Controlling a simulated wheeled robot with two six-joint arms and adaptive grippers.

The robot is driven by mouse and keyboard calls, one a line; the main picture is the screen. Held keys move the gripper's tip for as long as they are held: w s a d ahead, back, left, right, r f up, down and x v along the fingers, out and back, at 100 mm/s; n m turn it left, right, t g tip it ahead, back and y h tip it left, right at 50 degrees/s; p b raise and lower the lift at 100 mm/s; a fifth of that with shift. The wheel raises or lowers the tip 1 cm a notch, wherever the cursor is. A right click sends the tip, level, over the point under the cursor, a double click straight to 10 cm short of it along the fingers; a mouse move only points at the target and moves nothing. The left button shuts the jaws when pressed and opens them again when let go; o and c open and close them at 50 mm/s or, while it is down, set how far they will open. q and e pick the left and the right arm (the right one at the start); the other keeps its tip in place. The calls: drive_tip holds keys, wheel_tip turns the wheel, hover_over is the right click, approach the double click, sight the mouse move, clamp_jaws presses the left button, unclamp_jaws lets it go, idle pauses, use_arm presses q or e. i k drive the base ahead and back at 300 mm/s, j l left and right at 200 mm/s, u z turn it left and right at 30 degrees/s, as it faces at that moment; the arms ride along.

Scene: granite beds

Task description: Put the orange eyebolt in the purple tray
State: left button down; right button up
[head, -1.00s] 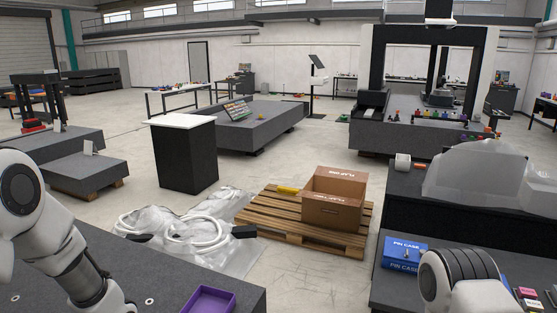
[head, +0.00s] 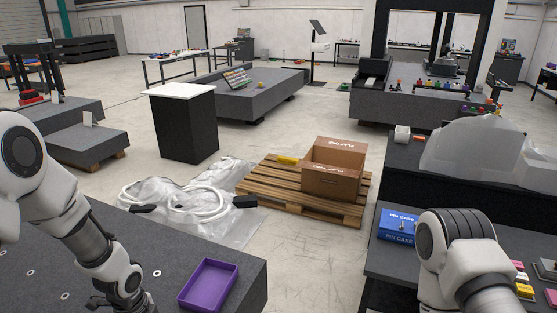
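The purple tray (head: 208,286) lies on the dark granite bed at the bottom middle of the head view, and its inside looks empty. I cannot make out an orange eyebolt for certain anywhere in view. My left arm comes in from the left, and its dark gripper (head: 108,303) shows only partly at the bottom edge, left of the tray and apart from it. Whether it is open or shut cannot be seen. My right arm is at the lower right over the right bench; its gripper is out of frame.
A blue pin case (head: 397,228) sits on the right bench beside my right arm. A cardboard box (head: 333,183) stands on a wooden pallet (head: 270,197) in the middle. Plastic sheeting with white hose (head: 200,205) lies on the floor. Clear floor lies between bed and right bench.

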sight(211, 288)
drive_tip(key=i+l+u, duration=0.3)
drive_tip(key=l, duration=0.35)
drive_tip(key=i+l+u, duration=0.3)
drive_tip(key=l, duration=0.45)
drive_tip(key=i+l, duration=0.1)
drive_tip(key=i, duration=0.25)
